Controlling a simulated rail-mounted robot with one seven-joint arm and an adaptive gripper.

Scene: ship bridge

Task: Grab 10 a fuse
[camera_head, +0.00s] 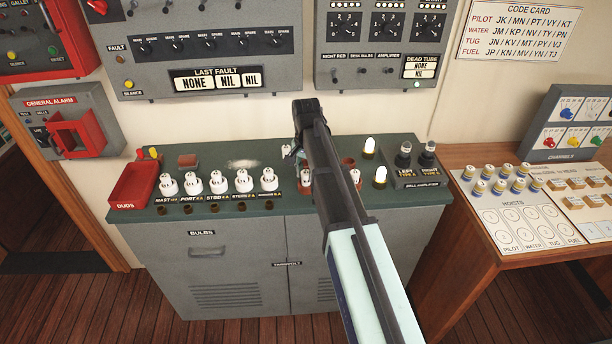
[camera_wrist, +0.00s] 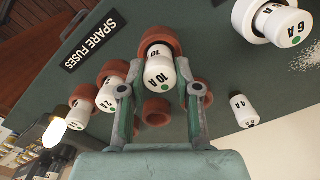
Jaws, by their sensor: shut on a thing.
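The 10 A fuse (camera_wrist: 160,72) is a white cylinder with a green dot and "10" on its end, seen in the wrist view. My gripper (camera_wrist: 157,82) is shut on it, with one finger on each side. A red-brown ring socket (camera_wrist: 176,42) shows at the fuse's far side; I cannot tell whether the fuse is still seated in it.
Other white spare fuses (camera_wrist: 108,97) in red-brown sockets stand close to the left finger. A loose 4 A fuse (camera_wrist: 242,108) lies to the right. The SPARE FUSES label (camera_wrist: 90,42) is at upper left. In the head view a red DUDS tray (camera_head: 133,186) sits at the counter's left end.

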